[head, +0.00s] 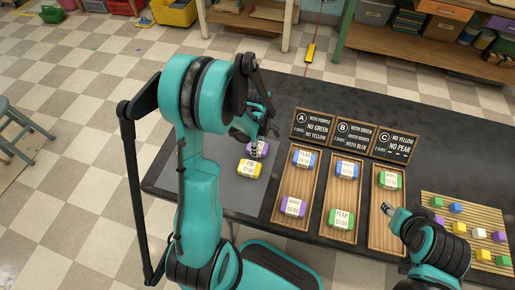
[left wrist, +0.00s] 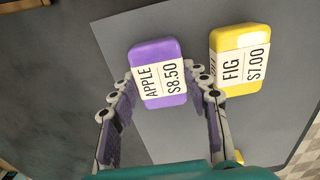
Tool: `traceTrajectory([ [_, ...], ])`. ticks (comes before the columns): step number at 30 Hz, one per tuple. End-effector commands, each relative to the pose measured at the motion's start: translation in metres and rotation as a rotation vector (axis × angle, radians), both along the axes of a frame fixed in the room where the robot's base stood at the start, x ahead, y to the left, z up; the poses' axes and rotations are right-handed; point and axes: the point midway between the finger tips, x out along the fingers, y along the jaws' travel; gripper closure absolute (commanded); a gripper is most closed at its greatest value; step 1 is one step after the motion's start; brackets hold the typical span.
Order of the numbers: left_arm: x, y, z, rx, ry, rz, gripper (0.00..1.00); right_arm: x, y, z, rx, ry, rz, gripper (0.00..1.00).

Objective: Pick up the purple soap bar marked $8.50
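The purple soap bar (left wrist: 172,54) marked APPLE $8.50 lies on a grey mat (left wrist: 120,30) in the left wrist view, its label facing up. In the head view the purple bar (head: 262,149) is partly hidden by my left gripper (head: 262,132). In the left wrist view my left gripper (left wrist: 163,82) is open, with one finger on each side of the bar's near end. The left fingertip looks very close to the bar; a small gap shows on the right. Contact cannot be told. My right gripper (head: 388,209) is at the lower right, its fingers unclear.
A yellow soap bar (left wrist: 240,62) marked FIG $7.00 lies just right of the purple one. Wooden trays A (head: 298,184), B (head: 343,193) and C (head: 387,210) hold other soaps below black signs (head: 356,132). A slatted board (head: 432,197) with small coloured blocks lies at right.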

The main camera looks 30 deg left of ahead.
Motion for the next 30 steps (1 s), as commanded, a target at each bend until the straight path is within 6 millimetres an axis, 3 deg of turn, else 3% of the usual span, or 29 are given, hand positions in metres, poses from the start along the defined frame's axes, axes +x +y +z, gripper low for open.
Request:
traceTrajectory([
  [14,0.0,0.0,0.007,0.0,0.0,0.0,0.85,0.0,0.0,0.004,0.0,0.0,0.0,0.6],
  [22,0.0,-0.001,0.049,0.0,0.0,-0.001,0.85,0.0,0.0,0.026,0.0,0.0,0.0,0.6],
  [30,0.031,-0.061,0.084,0.0,0.0,-0.006,0.85,0.0,0.0,0.047,0.0,0.0,0.0,0.6],
])
